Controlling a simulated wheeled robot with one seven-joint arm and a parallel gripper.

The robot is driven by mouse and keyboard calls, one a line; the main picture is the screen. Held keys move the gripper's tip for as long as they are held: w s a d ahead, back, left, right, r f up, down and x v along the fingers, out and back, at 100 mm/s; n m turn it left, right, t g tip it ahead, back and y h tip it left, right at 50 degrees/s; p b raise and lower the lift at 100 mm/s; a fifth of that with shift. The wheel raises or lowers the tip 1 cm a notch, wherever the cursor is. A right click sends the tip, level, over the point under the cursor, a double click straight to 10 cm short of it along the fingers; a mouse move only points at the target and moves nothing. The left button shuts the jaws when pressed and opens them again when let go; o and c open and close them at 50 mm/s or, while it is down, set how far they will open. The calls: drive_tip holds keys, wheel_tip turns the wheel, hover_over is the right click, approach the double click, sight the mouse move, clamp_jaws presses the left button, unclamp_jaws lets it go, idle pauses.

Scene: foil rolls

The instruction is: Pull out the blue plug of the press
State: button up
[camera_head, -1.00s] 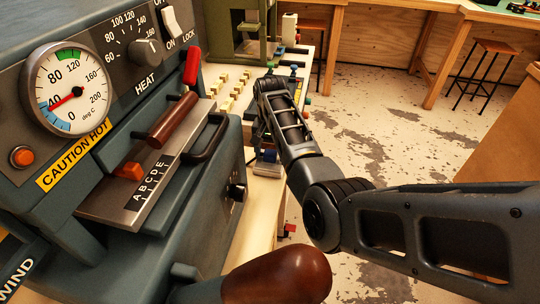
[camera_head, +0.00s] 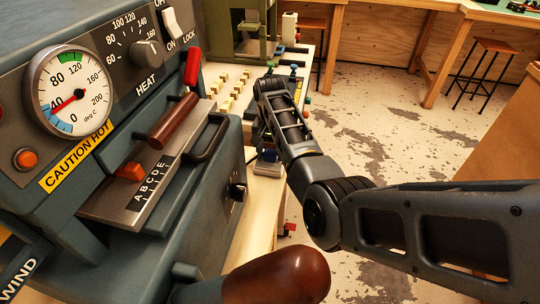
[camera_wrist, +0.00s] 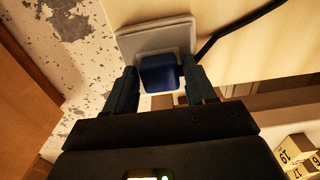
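The blue plug (camera_wrist: 158,73) sits in a pale socket plate (camera_wrist: 150,38) in the wrist view. In the head view the blue plug (camera_head: 268,155) shows only as a small patch beside the end of my arm. My gripper (camera_wrist: 162,82) has one dark finger on each side of the plug. The fingers look open, with a narrow gap on each side, though contact is hard to judge. The press (camera_head: 200,185) stands at left in the head view, with its gauge, heat knob and red-handled lever.
A dark cord (camera_wrist: 235,30) runs from beside the plate to the upper right. The floor (camera_head: 370,125) at right is open, with a stool (camera_head: 492,50) behind.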

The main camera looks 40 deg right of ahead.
sight(270, 152)
clamp_jaws()
drive_tip(key=shift+r, duration=0.1)
idle(0.3)
drive_tip(key=shift+r+p, duration=2.6)
drive_tip(key=shift+r, duration=0.35)
